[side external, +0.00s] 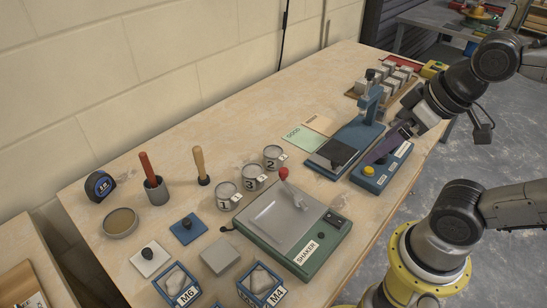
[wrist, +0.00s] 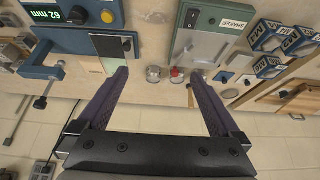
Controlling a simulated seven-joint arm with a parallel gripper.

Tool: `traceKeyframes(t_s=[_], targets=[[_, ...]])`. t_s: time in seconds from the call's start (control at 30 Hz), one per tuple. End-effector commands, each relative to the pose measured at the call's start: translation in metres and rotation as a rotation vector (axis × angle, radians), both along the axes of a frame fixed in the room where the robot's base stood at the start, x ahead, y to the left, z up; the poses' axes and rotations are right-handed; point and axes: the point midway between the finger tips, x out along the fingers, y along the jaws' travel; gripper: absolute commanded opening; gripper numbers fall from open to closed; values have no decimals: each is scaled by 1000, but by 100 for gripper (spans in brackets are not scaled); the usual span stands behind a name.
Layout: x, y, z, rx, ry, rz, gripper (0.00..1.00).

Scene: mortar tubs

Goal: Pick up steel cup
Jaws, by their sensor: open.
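Three small steel cups stand in a row behind the shaker, with tags 1, 3 and 2: steel cup 1 (side external: 227,199), steel cup 3 (side external: 253,181) and steel cup 2 (side external: 273,160). In the wrist view, one steel cup (wrist: 153,74) shows between my fingers, and another near the right finger is partly hidden. My gripper (side external: 375,155) is over the right part of the bench, above the blue box and press, well right of the cups. Its purple fingers (wrist: 159,76) are wide apart with nothing between them.
The green shaker (side external: 318,247) with a red-knobbed lever (side external: 284,173) stands in front of the cups. A grey holder (side external: 157,193) with a red-handled tool is at left. Blue-framed moulds (side external: 262,283) stand at the front.

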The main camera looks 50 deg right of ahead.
Motion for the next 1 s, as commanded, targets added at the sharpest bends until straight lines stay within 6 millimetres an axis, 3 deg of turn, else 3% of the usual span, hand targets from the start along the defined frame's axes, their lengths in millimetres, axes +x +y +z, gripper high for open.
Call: traceKeyframes(t_s=[0.3, 0.47, 0.67, 0.8, 1.0], targets=[[-1, 0, 0, 41, 8, -77, 100], [14, 0, 28, 131, -14, -241, 100], [59, -1, 58, 234, 33, -459, 100], [102, -2, 68, 288, 87, -606, 100], [177, -4, 58, 332, 190, -818, 100]])
